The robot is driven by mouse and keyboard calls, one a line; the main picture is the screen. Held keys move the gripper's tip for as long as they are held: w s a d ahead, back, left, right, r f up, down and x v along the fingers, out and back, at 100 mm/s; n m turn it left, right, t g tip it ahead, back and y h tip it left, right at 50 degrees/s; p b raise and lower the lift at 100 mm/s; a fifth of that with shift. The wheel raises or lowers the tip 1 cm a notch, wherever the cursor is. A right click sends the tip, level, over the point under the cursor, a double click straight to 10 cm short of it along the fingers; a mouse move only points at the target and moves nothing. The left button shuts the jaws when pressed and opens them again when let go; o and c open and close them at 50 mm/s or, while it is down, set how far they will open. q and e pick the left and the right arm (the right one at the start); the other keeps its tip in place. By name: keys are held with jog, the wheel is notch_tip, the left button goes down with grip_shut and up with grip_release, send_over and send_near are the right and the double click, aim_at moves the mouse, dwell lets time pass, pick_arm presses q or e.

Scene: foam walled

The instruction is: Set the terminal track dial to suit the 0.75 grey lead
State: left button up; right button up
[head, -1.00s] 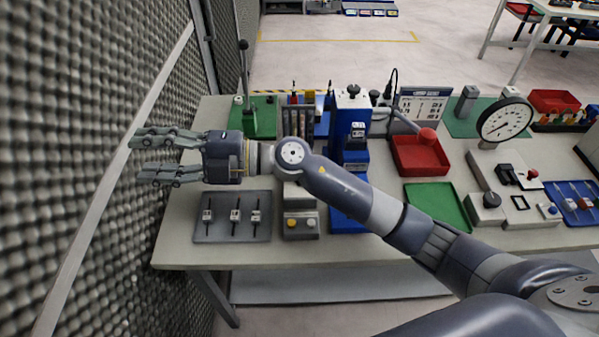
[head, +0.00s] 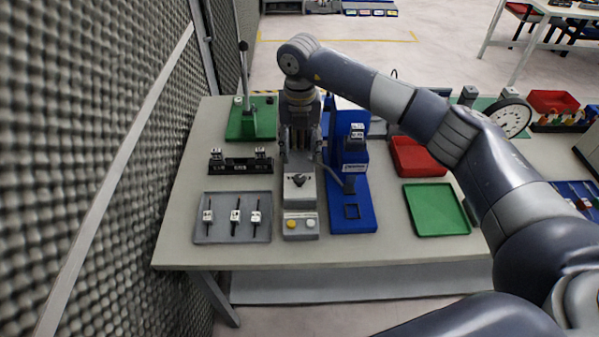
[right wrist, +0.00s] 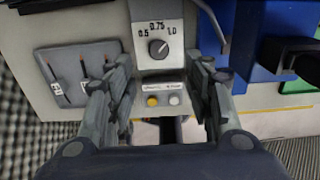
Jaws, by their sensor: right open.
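The track dial is a dark round knob (right wrist: 158,48) on a grey panel, with 0.5, 0.75 and 1.0 printed around it. Its light pointer mark appears to lean up and right, toward 1.0. In the head view the dial (head: 298,180) sits on the front of a grey terminal unit (head: 300,196). My right gripper (head: 301,155) points down above the unit. In the right wrist view its open, empty fingers (right wrist: 167,98) stand on either side of the dial, apart from it. Several tagged leads (head: 235,217) lie in a grey tray (head: 222,236); their tags are too small to read. My left gripper is out of view.
A box with a yellow and a white button (head: 301,237) stands before the unit. A blue press (head: 353,218) is close on the right, then a green tray (head: 436,222) and red bin (head: 417,160). A black holder (head: 240,166) stands left. A foam wall borders the left side.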

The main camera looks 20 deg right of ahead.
aim_at(300, 178)
notch_tip(300, 178, down, 8)
jog(key=p, duration=0.2)
jog(key=shift+f+p, duration=0.25)
jog(key=shift+p, duration=0.1)
jog(key=shift+a+f, duration=0.1)
jog(key=shift+f, duration=0.4)
jog(key=c, duration=1.1)
